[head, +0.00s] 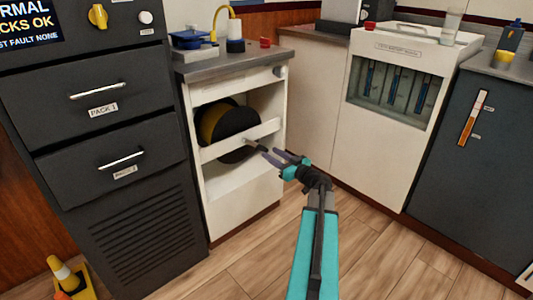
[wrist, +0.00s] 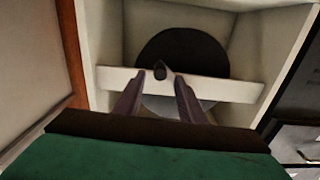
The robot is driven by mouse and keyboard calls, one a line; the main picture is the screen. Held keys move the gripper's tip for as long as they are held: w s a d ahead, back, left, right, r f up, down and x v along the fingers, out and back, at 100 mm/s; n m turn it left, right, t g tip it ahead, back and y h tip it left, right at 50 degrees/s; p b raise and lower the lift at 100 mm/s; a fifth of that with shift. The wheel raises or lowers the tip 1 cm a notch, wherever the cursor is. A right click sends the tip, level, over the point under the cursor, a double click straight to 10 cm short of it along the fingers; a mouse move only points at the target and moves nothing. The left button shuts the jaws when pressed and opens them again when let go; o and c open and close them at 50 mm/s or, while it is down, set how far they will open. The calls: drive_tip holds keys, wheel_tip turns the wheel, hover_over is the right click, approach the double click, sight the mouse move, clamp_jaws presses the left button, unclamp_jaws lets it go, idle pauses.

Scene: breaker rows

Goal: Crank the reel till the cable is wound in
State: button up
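The reel (head: 230,122) is a dark drum with yellow cable on it, set inside the open white cabinet in the head view. In the wrist view its dark round face (wrist: 195,52) shows behind a white crossbar. A small dark crank grip (head: 254,145) sticks out in front of the crossbar. It points toward the wrist camera (wrist: 160,71). My gripper (head: 271,155) is open, just in front of the grip. In the wrist view its two fingers (wrist: 160,85) stand apart, with the grip between their tips or slightly beyond; contact is not visible. The cable's free end is not visible.
The white crossbar (head: 238,140) spans the cabinet front. Dark drawers (head: 100,135) stand left, and a white battery cabinet (head: 390,145) stands right. The wooden floor (head: 250,262) before the cabinet is clear.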

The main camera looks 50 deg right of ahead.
sight(267, 151)
drive_tip(key=shift+w+d+b, duration=0.15)
drive_tip(key=shift+w+b, duration=0.3)
drive_tip(key=shift+w, duration=1.8)
clamp_jaws()
